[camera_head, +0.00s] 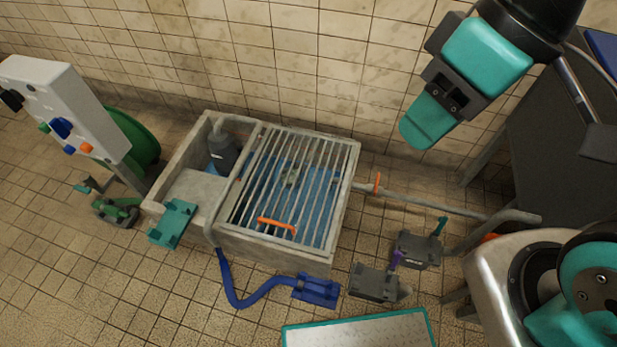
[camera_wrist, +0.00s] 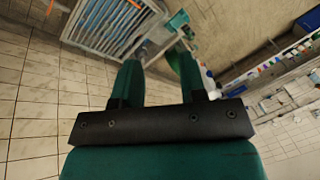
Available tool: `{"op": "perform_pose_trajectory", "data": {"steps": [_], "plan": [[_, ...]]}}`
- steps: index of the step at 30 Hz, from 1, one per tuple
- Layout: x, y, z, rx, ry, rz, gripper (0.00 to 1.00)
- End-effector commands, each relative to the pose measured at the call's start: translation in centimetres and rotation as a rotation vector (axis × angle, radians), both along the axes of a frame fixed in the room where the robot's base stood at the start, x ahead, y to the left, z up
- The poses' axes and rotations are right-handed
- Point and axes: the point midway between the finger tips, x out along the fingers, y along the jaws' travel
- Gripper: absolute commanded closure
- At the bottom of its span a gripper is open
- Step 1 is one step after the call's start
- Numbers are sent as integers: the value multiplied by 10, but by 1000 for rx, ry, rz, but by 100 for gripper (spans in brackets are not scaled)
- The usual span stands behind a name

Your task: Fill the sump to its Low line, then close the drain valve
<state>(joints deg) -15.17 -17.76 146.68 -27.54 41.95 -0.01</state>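The sump (camera_head: 340,190) is a grey concrete basin at the middle of the head view, with a barred grate over its larger part. Blue water (camera_head: 300,190) shows between the bars; I cannot make out a Low line. An orange lever (camera_head: 377,182) stands on the pipe leaving the sump's right side, roughly across the pipe. It looks like the drain valve. My gripper (camera_head: 425,120) hangs empty above and right of the sump, apart from everything. In the wrist view its two green fingers (camera_wrist: 158,75) are spread, with the grate (camera_wrist: 112,25) beyond them.
A dark grey pump (camera_head: 223,150) stands in the sump's left compartment. A control box (camera_head: 65,105) with coloured knobs is at left. A blue hose (camera_head: 240,298) ends in a blue block. Two grey pedal-like blocks (camera_head: 374,283) lie right of it. A teal-edged tray (camera_head: 360,332) is in front.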

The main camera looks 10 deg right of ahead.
Motion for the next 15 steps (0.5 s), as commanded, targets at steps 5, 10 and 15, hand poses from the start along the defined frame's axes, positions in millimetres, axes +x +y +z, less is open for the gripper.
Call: {"op": "perform_pose_trajectory", "data": {"steps": [5,10,15], "plan": [[5,0,-8,-4,1,-9,62],[44,-6,-55,-35,11,-79,62],[108,-19,-122,-88,30,-202,62]]}}
